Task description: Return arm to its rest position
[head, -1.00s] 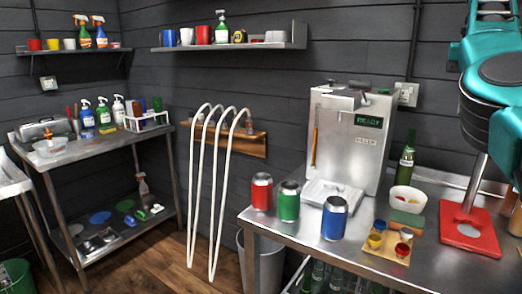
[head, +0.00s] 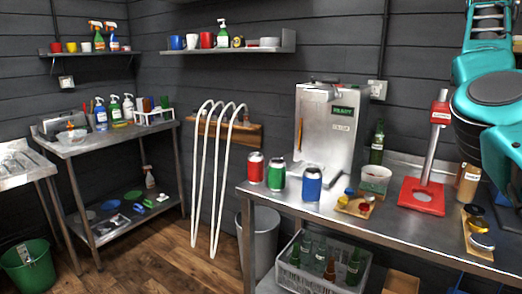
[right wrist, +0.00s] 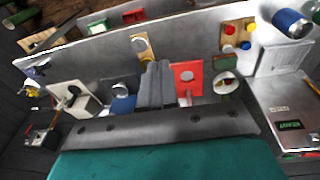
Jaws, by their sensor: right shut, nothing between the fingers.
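My right arm (head: 495,105), teal and dark grey, stands at the right edge of the head view, above the steel table. Its gripper is hidden or out of frame there. In the right wrist view my right gripper (right wrist: 157,66) shows as two grey fingers side by side, shut with nothing between them. The fingers overlap the view of the table beside the red stand (right wrist: 187,78); I cannot tell the height between them. My left gripper is in neither view.
The steel table (head: 370,213) holds a red can (head: 255,168), a green can (head: 275,176), a blue can (head: 311,184), a silver machine (head: 327,130) and the red stand with a post (head: 421,197). A bottle crate (head: 310,277) sits below.

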